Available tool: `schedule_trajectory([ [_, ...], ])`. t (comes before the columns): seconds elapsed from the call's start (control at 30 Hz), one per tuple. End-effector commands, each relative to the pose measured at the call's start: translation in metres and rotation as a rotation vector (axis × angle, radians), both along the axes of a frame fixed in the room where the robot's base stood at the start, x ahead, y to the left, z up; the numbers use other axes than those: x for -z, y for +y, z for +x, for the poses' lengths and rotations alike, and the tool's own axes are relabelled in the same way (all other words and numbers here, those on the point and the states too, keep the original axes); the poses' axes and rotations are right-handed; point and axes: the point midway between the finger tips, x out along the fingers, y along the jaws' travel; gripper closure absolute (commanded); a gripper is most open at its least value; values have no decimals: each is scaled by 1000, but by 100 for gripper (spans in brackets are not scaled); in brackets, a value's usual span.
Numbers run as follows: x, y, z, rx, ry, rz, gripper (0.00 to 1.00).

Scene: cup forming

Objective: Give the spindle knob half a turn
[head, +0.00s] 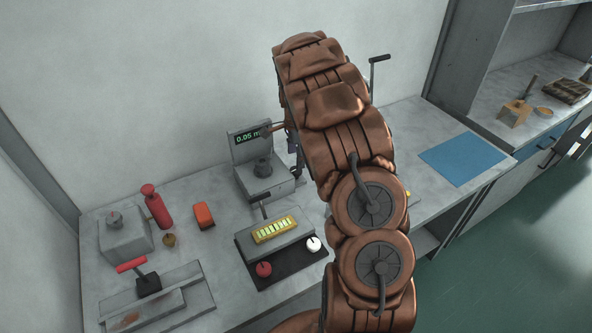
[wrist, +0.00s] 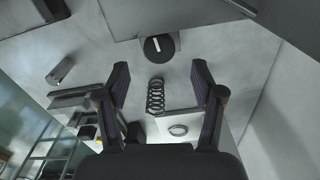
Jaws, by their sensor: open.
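A round black knob (wrist: 158,46) with a white pointer line sits at the foot of a grey housing (wrist: 188,16) in the wrist view; I take it for the spindle knob. My gripper (wrist: 160,78) is open and empty, its two dark fingers wide apart. The knob shows beyond the fingertips, roughly centred between them in the picture, and apart from both. In the head view my arm covers the middle of the bench, and I cannot make out this knob there.
A coil spring (wrist: 156,96) shows between the fingers in the wrist view. In the head view, a gauge with a green display (head: 248,138), a red bottle (head: 156,206), an orange block (head: 203,215) and a red-handled lever (head: 147,281) stand left of my arm. A blue mat (head: 465,158) lies right.

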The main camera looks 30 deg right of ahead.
Motion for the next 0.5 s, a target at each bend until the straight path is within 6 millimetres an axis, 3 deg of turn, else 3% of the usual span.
schedule_trajectory([
  [0.5, 61, 1, -1, -2, 4, 2, 33],
])
